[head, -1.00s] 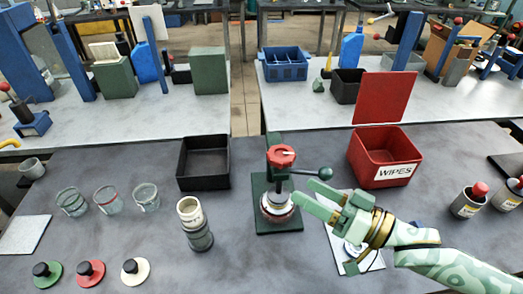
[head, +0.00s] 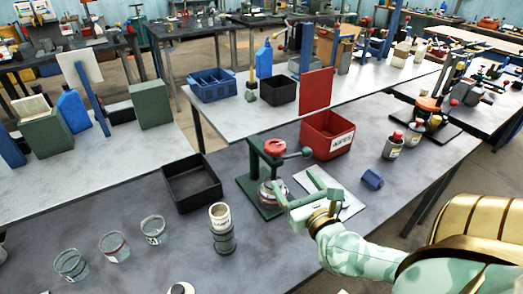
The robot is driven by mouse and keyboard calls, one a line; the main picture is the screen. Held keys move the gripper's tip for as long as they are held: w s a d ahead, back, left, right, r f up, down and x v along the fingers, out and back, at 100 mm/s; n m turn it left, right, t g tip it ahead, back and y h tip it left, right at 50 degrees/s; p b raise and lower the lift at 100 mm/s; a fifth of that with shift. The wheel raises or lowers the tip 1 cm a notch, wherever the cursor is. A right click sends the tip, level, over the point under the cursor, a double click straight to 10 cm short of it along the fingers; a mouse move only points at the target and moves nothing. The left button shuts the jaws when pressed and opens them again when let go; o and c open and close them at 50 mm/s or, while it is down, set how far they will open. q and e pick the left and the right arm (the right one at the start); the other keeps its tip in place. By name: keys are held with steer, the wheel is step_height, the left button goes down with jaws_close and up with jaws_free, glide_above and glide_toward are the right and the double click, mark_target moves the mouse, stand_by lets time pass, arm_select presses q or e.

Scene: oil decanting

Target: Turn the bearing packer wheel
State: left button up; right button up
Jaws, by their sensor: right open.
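The bearing packer (head: 251,180) stands upright on its dark green base in the middle of the grey bench. Its red wheel (head: 274,147) is on top, and a side lever with a dark ball end (head: 307,152) points right. A silver round part sits low on the packer, partly hidden by my gripper. My right gripper (head: 293,184) is open and empty, just in front and right of the packer, below the wheel's level in the picture. One finger overlaps the packer's lower part; I cannot tell whether they touch. My left gripper is out of view.
A red wipes bin (head: 322,143) stands behind right of the packer and a black tray (head: 190,184) to its left. A pale ringed cylinder (head: 221,228) stands front left. A white sheet (head: 345,208) and a blue piece (head: 372,179) lie to the right. Glass jars stand at left.

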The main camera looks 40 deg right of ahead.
mark_target(273, 145)
steer(key=shift+m, duration=0.5)
steer(key=x, duration=1.1)
steer(key=d+b+x, duration=0.1)
steer(key=x, duration=0.4)
steer(key=shift+d+f, duration=0.15)
steer(key=shift+f, duration=0.15)
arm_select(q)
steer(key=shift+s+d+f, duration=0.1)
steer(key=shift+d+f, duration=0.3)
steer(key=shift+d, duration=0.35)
arm_select(e)
steer(key=c, duration=1)
